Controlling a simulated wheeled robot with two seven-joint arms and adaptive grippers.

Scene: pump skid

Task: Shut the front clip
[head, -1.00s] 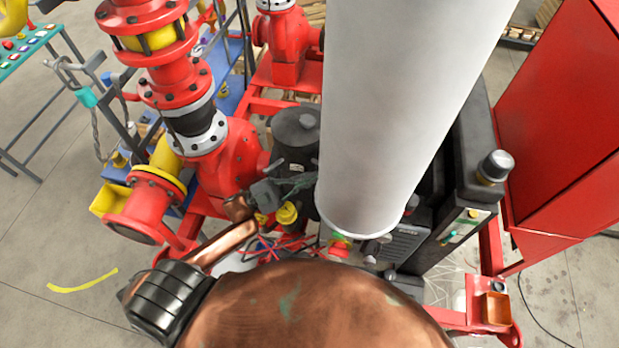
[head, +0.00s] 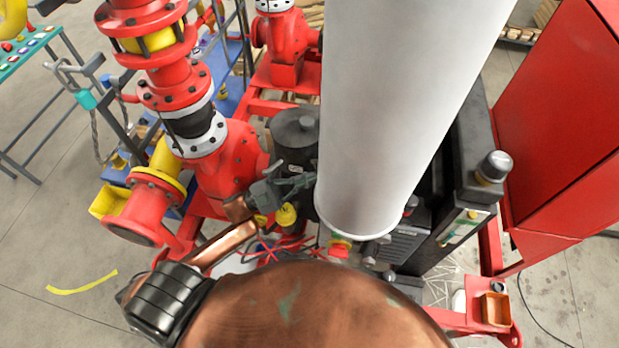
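My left gripper (head: 292,186) is dark grey, at the end of my copper-coloured arm, near the middle of the head view. It is in front of the black lidded canister (head: 296,133), close to its side. A yellow knob-like part (head: 286,216) shows just below the gripper. The fingers are small and overlap the dark canister, so I cannot tell whether they are open, or whether they touch anything. I cannot make out the front clip; the gripper or the arm may hide it. My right gripper is not in view.
A large white cylinder (head: 400,110) blocks the centre. Red pump pipework (head: 230,160) stands close on the left and a red cabinet (head: 560,120) on the right. A black control box (head: 470,160) stands behind the cylinder. Open floor shows at lower left.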

